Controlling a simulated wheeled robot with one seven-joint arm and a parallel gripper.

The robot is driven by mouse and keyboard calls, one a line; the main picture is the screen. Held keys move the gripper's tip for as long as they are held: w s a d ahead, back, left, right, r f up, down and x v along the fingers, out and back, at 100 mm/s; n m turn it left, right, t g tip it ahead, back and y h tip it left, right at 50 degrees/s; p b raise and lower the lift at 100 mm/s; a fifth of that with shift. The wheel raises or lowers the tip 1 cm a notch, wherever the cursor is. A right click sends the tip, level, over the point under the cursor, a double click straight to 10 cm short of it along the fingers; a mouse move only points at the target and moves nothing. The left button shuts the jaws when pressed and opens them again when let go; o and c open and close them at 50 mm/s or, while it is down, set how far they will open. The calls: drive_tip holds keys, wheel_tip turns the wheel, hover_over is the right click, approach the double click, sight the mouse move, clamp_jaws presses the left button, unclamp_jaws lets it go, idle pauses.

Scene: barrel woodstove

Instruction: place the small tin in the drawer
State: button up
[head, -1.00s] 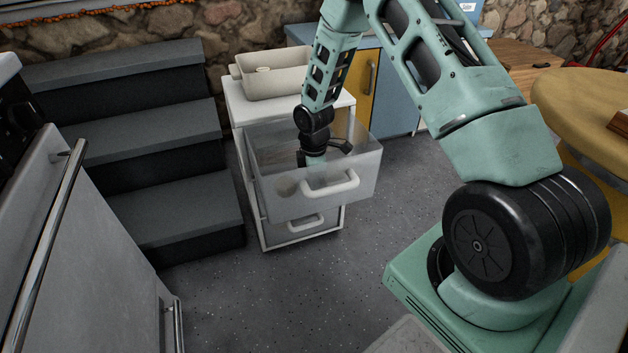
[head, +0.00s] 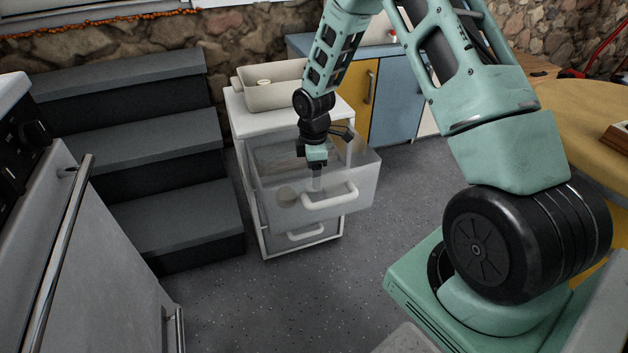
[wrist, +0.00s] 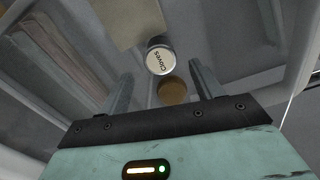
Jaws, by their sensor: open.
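The small tin (wrist: 159,58), with a white round face reading "Cloves", shows in the wrist view just beyond the gap between my fingers. A brown round shape (wrist: 172,92) lies beside it; I cannot tell what it is. The drawer (head: 356,192) is pulled out, with a cloudy see-through front and a white handle. A pale round shape (head: 287,195) shows through its front in the head view, apparently the tin inside. My gripper (head: 317,180) is open and points down into the drawer, to the right of that shape. It also shows in the wrist view (wrist: 161,82), holding nothing.
A cream bin (head: 275,92) stands on top of the white drawer unit (head: 240,122). Dark steps (head: 160,140) stand to its left and a stove with a long bar handle (head: 62,240) is at the near left. Grey floor (head: 270,300) is clear in front.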

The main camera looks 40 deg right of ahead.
drive_tip(key=s+a+r+m, duration=0.1)
drive_tip(key=s+a+r, duration=0.4)
drive_tip(key=a+r, duration=0.35)
drive_tip(key=s+a+r+m, duration=0.1)
drive_tip(key=s+a+r, duration=0.4)
drive_tip(key=a+r, duration=0.4)
drive_tip(key=s+a+r+m, duration=0.1)
drive_tip(key=s+a, duration=0.3)
drive_tip(key=s, duration=0.5)
drive_tip(key=s+a+r+m, duration=0.2)
drive_tip(key=s+a+r, duration=0.2)
drive_tip(key=s, duration=0.6)
drive_tip(key=shift+s+a+y+p, duration=0.2)
drive_tip(key=shift+y+p, duration=0.1)
drive_tip(key=shift+p, duration=0.15)
wheel_tip(320, 180, up, 24)
drive_tip(key=p, duration=2.4)
